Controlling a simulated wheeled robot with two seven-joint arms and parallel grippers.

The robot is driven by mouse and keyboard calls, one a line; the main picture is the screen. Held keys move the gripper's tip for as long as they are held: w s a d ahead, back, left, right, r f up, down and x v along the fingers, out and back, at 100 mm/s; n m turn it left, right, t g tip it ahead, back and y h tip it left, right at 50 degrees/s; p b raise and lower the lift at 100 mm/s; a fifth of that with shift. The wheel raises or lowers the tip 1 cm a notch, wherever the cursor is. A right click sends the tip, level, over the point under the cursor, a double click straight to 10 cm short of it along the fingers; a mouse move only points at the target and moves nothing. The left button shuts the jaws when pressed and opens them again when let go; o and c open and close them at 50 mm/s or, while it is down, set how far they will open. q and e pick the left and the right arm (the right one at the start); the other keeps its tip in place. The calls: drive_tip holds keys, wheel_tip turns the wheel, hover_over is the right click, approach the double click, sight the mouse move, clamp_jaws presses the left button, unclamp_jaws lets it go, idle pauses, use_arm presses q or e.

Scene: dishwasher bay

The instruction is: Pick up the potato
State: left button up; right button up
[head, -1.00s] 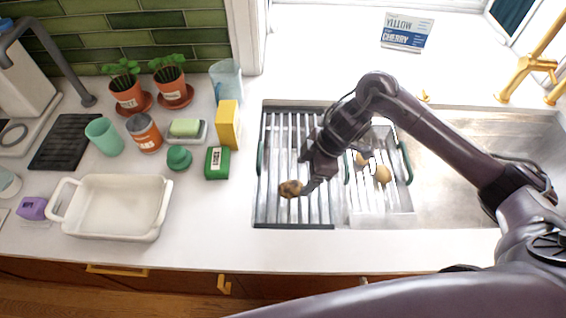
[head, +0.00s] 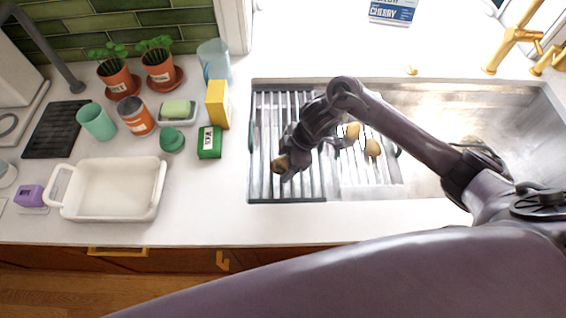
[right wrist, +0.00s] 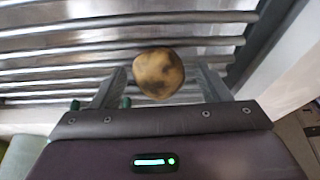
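A brown potato (head: 279,164) lies on the slatted metal rack at the left part of the sink. My right gripper (head: 287,172) is low over the rack at this potato. In the right wrist view the potato (right wrist: 159,74) shows between the two spread fingers of the right gripper (right wrist: 162,85), with a visible gap on each side. The right gripper is open. Two more potatoes, one (head: 352,131) behind the other (head: 372,147), lie to the right of my gripper. My left gripper is not in view.
The slatted rack (head: 262,187) spans the sink's left side, beside a metal basket (head: 392,185). The open sink basin (head: 440,105) is to the right. The front counter strip is clear.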

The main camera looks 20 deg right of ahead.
drive_tip(key=c, duration=0.9)
drive_tip(key=shift+r, duration=0.1)
drive_tip(key=shift+c, duration=0.2)
